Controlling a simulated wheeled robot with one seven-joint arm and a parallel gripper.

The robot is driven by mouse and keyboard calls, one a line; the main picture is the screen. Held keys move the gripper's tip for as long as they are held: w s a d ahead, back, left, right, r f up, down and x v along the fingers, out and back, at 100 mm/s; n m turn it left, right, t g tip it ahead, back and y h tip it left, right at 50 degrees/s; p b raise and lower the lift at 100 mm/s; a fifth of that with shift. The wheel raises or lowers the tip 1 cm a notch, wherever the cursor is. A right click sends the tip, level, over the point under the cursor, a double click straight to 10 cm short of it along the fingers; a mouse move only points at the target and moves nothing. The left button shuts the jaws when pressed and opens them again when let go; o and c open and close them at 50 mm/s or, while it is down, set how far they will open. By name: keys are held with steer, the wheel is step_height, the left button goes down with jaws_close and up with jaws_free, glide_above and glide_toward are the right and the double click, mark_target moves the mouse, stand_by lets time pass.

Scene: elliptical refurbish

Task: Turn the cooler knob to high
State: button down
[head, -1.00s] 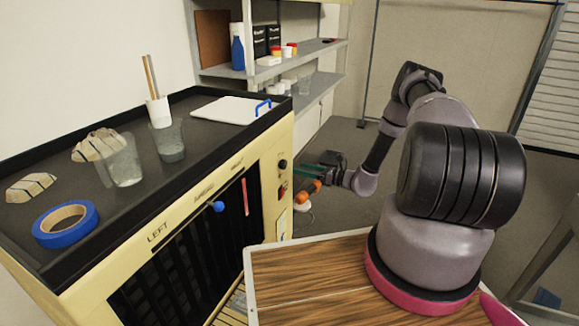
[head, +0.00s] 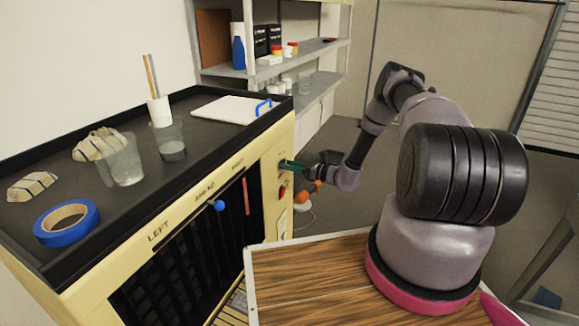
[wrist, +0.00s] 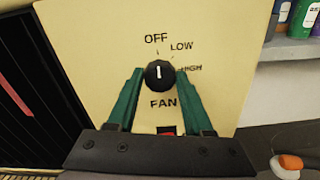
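The cooler knob (wrist: 160,75) is round and black with a white line. In the wrist view the line stands nearly upright, towards OFF; LOW and HIGH are printed to its upper right and right, and FAN below. My gripper (wrist: 159,80) has its two green fingers on either side of the knob, close to its edges. I cannot tell if either finger touches it. In the head view my gripper (head: 283,164) reaches the right end of the cooler's yellow front panel (head: 272,178), and its fingers hide the knob.
A red switch (head: 283,191) sits below the knob; it is partly hidden in the wrist view. Orange-ended things (head: 308,192) stand low beside the cooler. A blue-tipped lever (head: 219,206) sticks out of the dark grille. A shelf (head: 310,58) with bottles stands behind.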

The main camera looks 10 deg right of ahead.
steer(key=shift+m, duration=0.4)
steer(key=shift+w+d+f+m, duration=0.1)
steer(key=shift+m, duration=4.2)
steer(key=shift+d+f+m, duration=0.1)
steer(key=shift+m, duration=4.2)
steer(key=shift+c, duration=1.5)
jaws_free()
